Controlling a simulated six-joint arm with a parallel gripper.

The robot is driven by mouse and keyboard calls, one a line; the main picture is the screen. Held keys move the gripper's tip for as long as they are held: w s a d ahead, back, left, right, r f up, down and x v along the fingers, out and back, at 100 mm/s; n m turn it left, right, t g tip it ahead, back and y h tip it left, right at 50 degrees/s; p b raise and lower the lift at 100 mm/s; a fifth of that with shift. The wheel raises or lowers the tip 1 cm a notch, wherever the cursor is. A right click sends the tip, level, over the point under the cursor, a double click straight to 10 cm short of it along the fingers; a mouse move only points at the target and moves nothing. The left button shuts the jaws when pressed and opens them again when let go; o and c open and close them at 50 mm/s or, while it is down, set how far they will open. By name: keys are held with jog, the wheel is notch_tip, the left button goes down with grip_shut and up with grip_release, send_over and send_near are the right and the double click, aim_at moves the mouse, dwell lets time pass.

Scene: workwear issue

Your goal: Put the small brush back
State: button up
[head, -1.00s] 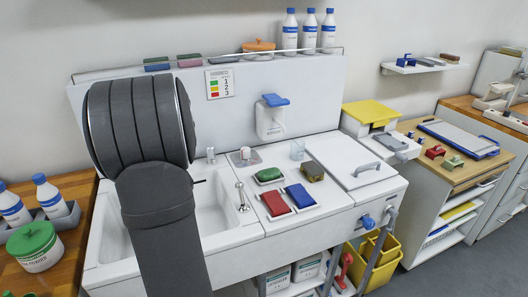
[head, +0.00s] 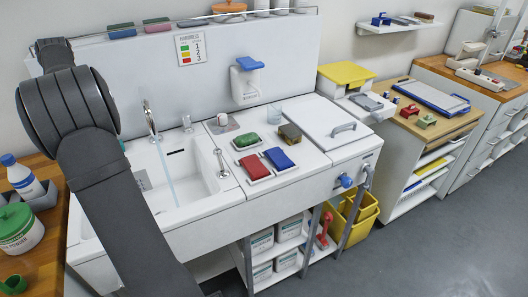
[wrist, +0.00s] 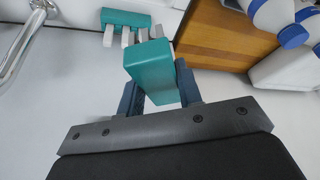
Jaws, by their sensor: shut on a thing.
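In the wrist view my gripper (wrist: 157,84) is shut on a teal block (wrist: 150,62), which I take to be the small brush. It is held between the two dark fingers, its far end pointing up the picture. A second teal piece (wrist: 125,17) with pale grey tufts or pegs lies just beyond it. I cannot tell whether the two touch or which one the tufts belong to. In the head view my arm reaches to the far left, and my gripper and the held block are hidden.
The sink basin (head: 185,172) has a tall tap (head: 150,120) with water running. Red (head: 254,167) and blue (head: 278,159) pads lie right of it. White bottles (wrist: 275,20) and a wooden surface (wrist: 222,38) are at the right of the wrist view.

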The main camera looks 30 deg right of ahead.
jog(key=r, duration=0.1)
jog(key=w+a+r, duration=0.1)
jog(key=r, duration=0.3)
jog(key=shift+w+a, duration=0.25)
jog(key=shift+w, duration=0.05)
jog(key=s+d+r+n, duration=0.1)
jog(key=s+d, duration=0.1)
jog(key=d, duration=1.7)
jog(key=s+d+r, duration=0.1)
jog(key=s+d, duration=0.1)
jog(key=d, duration=1.7)
jog(key=s+d+f+m+h, duration=0.1)
jog(key=s+d+f+m, duration=0.3)
jog(key=s+d, duration=0.45)
jog(key=s+d+f+m+h, duration=0.1)
jog(key=s+d+f+m, duration=0.35)
jog(key=d, duration=0.75)
jog(key=s+d+f+m+h, duration=0.2)
jog(key=s+d+f+m, duration=0.3)
jog(key=s, duration=0.5)
jog(key=s+d+f+m+h, duration=0.1)
jog(key=s+d+f+m, duration=0.1)
jog(key=s+d, duration=0.7)
send_over(306, 151)
jog(key=s+a, duration=0.1)
jog(key=shift+g, duration=0.4)
notch_tip(306, 151, down, 7)
jog(key=shift+s, duration=0.1)
jog(key=shift+f, duration=2)
